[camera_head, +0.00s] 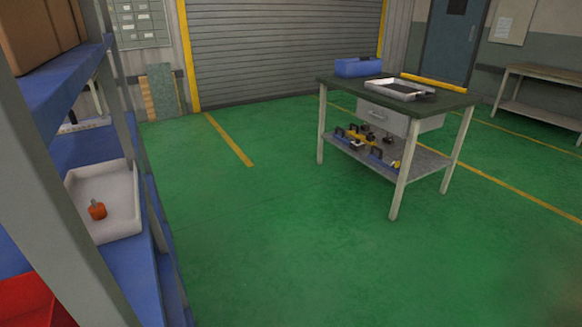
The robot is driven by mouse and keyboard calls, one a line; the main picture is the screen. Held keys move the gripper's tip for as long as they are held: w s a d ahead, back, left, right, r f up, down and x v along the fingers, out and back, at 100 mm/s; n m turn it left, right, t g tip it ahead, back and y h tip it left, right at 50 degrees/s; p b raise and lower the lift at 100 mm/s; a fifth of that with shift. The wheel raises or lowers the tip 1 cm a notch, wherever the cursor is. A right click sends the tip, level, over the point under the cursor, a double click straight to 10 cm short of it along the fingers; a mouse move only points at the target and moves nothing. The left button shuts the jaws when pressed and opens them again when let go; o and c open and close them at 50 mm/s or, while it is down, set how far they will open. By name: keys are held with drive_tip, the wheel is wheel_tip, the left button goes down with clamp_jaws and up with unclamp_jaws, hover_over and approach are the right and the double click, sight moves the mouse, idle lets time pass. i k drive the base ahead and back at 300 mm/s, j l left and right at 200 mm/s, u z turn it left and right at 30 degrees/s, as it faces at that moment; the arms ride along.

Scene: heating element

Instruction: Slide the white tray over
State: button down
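A white tray (122,224) with raised edges sits on a blue shelf of the rack at the left. A small orange-red object (97,210) with a dark top lies inside it. A grey rack post partly hides the tray's left side. My gripper is not in view, so its place relative to the tray does not show.
The rack's grey upright (48,175) stands in front of the shelf, with a higher blue shelf (62,85) holding brown boxes. A red bin (32,300) is at the lower left. A workbench (448,98) stands at the right. Green floor (285,225) between is clear.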

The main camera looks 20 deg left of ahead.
sight(112, 183)
drive_tip(key=i+l+z, duration=0.2)
drive_tip(key=z, duration=0.2)
drive_tip(key=i+l+z, duration=0.1)
drive_tip(key=i+z, duration=0.25)
drive_tip(key=i+l+u, duration=0.15)
drive_tip(key=i+u, duration=0.2)
drive_tip(key=i, duration=0.4)
drive_tip(key=i+j+u, duration=0.1)
drive_tip(key=i+u, duration=0.15)
drive_tip(key=u, duration=0.2)
drive_tip(key=i+u, duration=0.2)
drive_tip(key=u, duration=0.25)
drive_tip(key=i+u, duration=0.25)
drive_tip(key=u, duration=0.2)
drive_tip(key=i+l+u, duration=0.2)
drive_tip(key=u, duration=0.25)
drive_tip(key=i+l+u, duration=0.1)
drive_tip(key=i+u, duration=0.25)
drive_tip(key=i+l+u, duration=0.1)
drive_tip(key=u, duration=0.25)
drive_tip(key=i+l+u, duration=0.35)
drive_tip(key=k+j, duration=0.05)
drive_tip(key=j, duration=0.05)
